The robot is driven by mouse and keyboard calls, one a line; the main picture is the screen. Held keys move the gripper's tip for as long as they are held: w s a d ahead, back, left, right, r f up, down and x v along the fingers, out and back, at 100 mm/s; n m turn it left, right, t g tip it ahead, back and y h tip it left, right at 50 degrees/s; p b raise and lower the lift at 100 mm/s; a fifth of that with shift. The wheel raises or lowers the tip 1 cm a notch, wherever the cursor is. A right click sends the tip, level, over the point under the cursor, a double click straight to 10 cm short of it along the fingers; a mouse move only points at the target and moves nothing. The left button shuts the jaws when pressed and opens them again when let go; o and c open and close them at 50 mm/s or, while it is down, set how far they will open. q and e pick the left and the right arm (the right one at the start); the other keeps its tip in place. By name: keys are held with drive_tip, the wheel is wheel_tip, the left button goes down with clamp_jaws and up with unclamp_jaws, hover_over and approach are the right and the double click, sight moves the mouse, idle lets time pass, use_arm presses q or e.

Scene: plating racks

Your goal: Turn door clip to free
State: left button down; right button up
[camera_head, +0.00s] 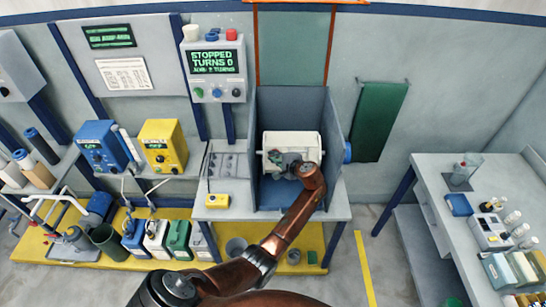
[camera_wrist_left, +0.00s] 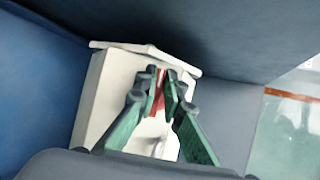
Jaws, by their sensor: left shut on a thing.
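A white barrel-like box (camera_head: 292,146) sits inside the grey open booth (camera_head: 268,105). My left gripper (camera_head: 281,161) reaches into the booth in front of the box and hides part of its face. In the left wrist view the white box (camera_wrist_left: 97,90) fills the middle, and the green-padded fingers of my left gripper (camera_wrist_left: 161,92) close around a narrow red piece (camera_wrist_left: 158,84) on it. The red piece looks like the door clip, standing roughly upright between the fingertips; its turn is hard to judge. My right gripper is not in view.
The booth's side walls stand close on both sides of my left gripper. A control box (camera_head: 213,68) above reads "STOPPED TURNS 0". A yellow box (camera_head: 216,200) lies on the bench left of the booth. A side table (camera_head: 440,190) with bottles stands at right.

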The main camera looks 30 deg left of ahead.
use_arm(q)
drive_tip(key=c, duration=2)
unclamp_jaws()
drive_tip(key=shift+c, duration=0.2)
drive_tip(key=v, duration=1.2)
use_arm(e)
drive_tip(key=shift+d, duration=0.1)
